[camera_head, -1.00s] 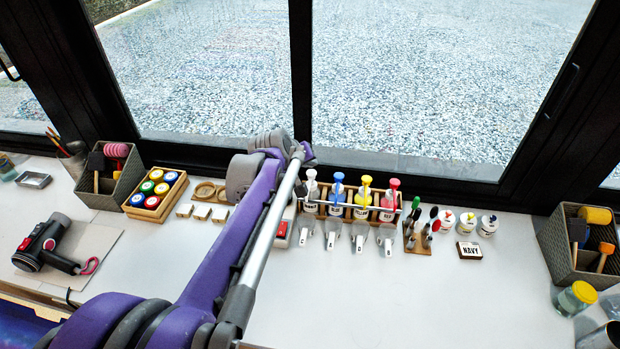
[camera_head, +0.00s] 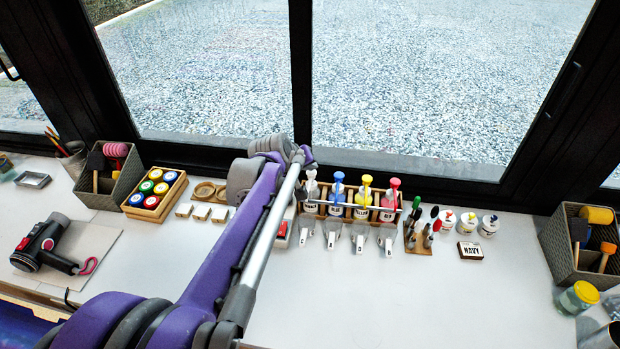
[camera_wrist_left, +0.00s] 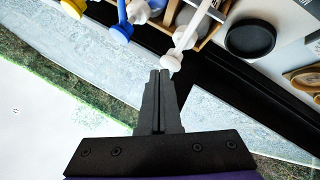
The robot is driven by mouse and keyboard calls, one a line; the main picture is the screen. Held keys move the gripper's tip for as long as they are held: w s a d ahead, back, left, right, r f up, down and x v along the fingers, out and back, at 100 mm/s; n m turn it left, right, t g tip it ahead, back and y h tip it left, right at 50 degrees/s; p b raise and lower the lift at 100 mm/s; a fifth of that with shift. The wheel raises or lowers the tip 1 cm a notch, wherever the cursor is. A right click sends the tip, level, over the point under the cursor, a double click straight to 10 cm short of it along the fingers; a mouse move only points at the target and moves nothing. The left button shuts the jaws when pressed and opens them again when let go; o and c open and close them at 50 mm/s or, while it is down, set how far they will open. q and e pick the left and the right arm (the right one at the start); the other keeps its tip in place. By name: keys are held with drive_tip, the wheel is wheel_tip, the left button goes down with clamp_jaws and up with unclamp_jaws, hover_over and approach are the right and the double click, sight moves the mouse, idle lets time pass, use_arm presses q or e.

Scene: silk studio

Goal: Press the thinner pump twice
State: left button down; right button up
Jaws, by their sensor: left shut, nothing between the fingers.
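A rack (camera_head: 345,212) holds a row of pump bottles at the back of the table, with white, blue, yellow and red pump heads. The white pump (camera_head: 312,178) is at the left end; its label is too small to read. In the left wrist view the white pump head (camera_wrist_left: 176,62) lies just past my fingertips; I cannot tell whether they touch. My left gripper (camera_wrist_left: 161,73) is shut and empty. In the head view it is mostly hidden by my own arm, close to the white pump. My right gripper is not in view.
The blue pump (camera_head: 337,184) stands close beside the white one. Several clear scoops (camera_head: 359,234) lie in front of the rack. A box of coloured jars (camera_head: 154,194) is left of my arm. The window frame (camera_head: 400,170) is close behind. The front table is clear.

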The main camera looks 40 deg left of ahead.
sight(310, 175)
use_arm(q)
drive_tip(key=shift+f+b, duration=0.35)
drive_tip(key=shift+f, duration=0.35)
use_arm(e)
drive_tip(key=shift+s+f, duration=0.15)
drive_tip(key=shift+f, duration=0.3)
use_arm(q)
drive_tip(key=shift+r, duration=0.2)
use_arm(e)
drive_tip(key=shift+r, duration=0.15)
use_arm(q)
drive_tip(key=shift+r+p, duration=0.85)
drive_tip(key=shift+r, duration=0.3)
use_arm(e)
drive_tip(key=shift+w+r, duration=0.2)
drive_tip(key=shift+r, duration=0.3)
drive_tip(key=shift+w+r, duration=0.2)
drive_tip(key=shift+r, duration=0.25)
